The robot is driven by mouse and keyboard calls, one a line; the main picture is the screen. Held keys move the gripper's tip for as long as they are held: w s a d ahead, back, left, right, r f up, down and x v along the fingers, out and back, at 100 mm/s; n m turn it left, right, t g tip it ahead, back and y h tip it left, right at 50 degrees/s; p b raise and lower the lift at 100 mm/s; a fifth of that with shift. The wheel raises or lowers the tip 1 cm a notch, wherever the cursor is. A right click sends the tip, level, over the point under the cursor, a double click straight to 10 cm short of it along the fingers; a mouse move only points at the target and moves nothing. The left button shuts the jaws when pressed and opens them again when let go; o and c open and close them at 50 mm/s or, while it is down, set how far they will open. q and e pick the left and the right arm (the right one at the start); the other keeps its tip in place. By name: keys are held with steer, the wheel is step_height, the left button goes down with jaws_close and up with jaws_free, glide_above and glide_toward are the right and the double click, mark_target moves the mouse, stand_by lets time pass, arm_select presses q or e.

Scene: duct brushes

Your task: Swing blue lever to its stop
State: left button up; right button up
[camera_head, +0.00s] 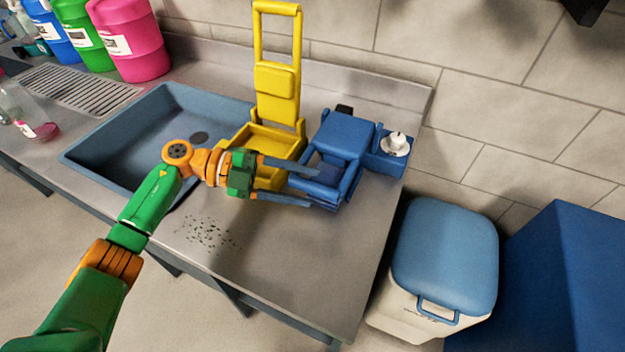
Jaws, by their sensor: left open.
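A blue device (347,133) stands on the metal counter (300,270), right of the sink. Its blue frame and block fold down low over its front; I take this frame to be the blue lever, but cannot tell its exact outline. My left gripper (312,188) is open, with its two dark fingers reaching right to the device's front left side. One finger overlaps the frame and the other passes along its lower front edge. Whether they touch it I cannot tell. A similar yellow device (277,85) stands to the left with its yellow lever upright. My right gripper is out of view.
A blue-grey sink (110,150) is left of the devices. Pink (130,40), green and blue jugs stand at the back left. A white cup-like item (396,143) sits at the blue device's right. Dark specks (207,233) lie on the otherwise clear front counter. A blue-lidded bin (445,255) stands right.

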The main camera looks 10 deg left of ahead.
arm_select(q)
steer(key=shift+x, duration=0.8)
steer(key=shift+s+d, duration=0.15)
steer(key=shift+d, duration=0.3)
steer(key=shift+a, duration=0.1)
jaws_close()
stand_by(0.3)
